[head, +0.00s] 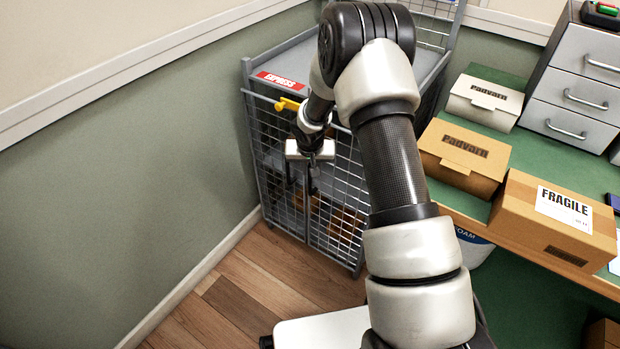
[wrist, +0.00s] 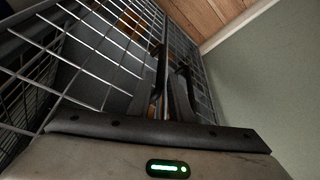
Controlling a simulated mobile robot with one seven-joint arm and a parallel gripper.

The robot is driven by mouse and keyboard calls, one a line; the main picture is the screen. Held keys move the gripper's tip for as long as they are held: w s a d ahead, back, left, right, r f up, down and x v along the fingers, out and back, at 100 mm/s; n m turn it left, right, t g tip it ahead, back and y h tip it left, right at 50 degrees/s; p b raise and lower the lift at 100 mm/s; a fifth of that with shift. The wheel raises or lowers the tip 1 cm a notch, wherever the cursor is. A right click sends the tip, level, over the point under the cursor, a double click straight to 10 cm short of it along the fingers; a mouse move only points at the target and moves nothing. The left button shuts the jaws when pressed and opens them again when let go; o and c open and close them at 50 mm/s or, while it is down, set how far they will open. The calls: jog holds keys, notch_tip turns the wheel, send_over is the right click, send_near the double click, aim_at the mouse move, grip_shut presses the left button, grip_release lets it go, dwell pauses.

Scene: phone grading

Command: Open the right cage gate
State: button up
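The grey wire cage has two mesh gates meeting at a middle upright. The right gate (head: 338,205) is at the right of the cage front in the head view and looks closed. It fills the left of the wrist view (wrist: 92,62), where the floor is at the top. The left gate (head: 280,190) is beside the wall. My gripper (head: 304,186) is at the cage front near the middle upright. Its dark fingers (wrist: 170,95) are close together before the gates in the wrist view. Dark parts overlap there, so I cannot tell whether they hold a handle.
A yellow latch-like part (head: 287,104) sits on the cage top bar under a red EXPRESS label (head: 280,81). A green-topped bench with cardboard boxes (head: 464,155) stands to the right. A green wall (head: 120,180) is at the left. Wooden floor (head: 255,285) before the cage is clear.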

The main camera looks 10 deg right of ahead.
jog(key=b, duration=0.1)
send_over(310, 192)
jog(key=f, duration=0.5)
jog(key=shift+w+f, duration=0.25)
jog(key=shift+w, duration=0.15)
grip_shut()
